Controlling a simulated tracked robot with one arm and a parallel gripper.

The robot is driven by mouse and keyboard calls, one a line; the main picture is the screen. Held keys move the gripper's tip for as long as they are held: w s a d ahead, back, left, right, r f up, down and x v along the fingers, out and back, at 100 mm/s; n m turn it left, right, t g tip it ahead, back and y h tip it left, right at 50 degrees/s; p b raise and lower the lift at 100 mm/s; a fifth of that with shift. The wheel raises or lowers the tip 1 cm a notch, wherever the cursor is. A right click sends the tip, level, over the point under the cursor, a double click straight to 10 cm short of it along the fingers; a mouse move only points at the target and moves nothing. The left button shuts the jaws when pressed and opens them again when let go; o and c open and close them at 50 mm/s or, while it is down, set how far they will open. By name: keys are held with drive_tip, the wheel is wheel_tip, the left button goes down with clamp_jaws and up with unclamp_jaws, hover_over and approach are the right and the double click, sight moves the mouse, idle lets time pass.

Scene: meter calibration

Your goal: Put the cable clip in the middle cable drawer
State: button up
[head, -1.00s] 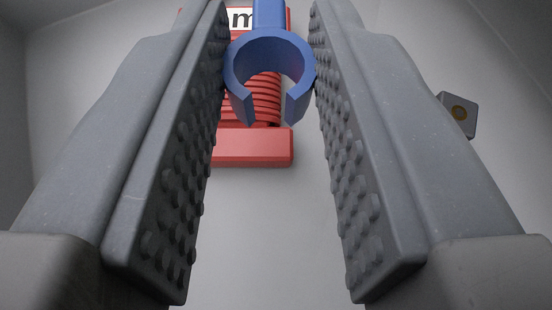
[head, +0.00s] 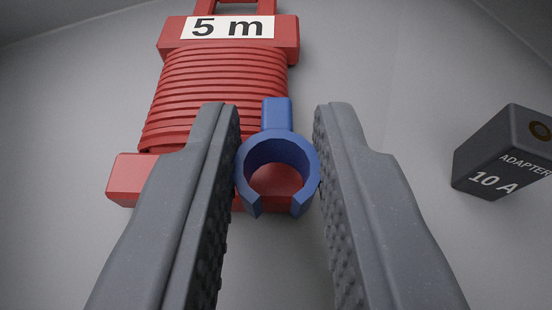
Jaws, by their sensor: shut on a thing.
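The cable clip (head: 277,147) is a blue open ring with a short block-shaped tab at its far side. My gripper (head: 278,160) is shut on it, with one grey studded finger touching each side of the ring. The ring's gap faces toward me. The clip shows in front of a red cable reel below or behind it; I cannot tell how high above the floor it is held. Light grey surfaces surround the view, and I cannot tell whether they belong to a drawer.
The red cable reel (head: 215,95), labelled "5 m", lies on the grey surface (head: 375,85) behind the clip. A dark box (head: 507,155) marked "ADAPTER 10 A" sits at the right. Bare surface shows between the reel and the adapter.

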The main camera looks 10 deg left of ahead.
drive_tip(key=shift+s+f, duration=0.2)
drive_tip(key=shift+f, duration=0.2)
drive_tip(key=o, duration=0.9)
drive_tip(key=shift+a+f, duration=0.1)
drive_tip(key=shift+s+f, duration=0.1)
drive_tip(key=shift+s, duration=0.05)
drive_tip(key=shift+s+r, duration=0.15)
drive_tip(key=shift+r, duration=0.2)
drive_tip(key=p+v, duration=0.1)
drive_tip(key=v, duration=0.2)
drive_tip(key=r+p+v, duration=0.1)
drive_tip(key=v, duration=0.3)
drive_tip(key=shift+w, duration=0.25)
drive_tip(key=shift+r, duration=0.1)
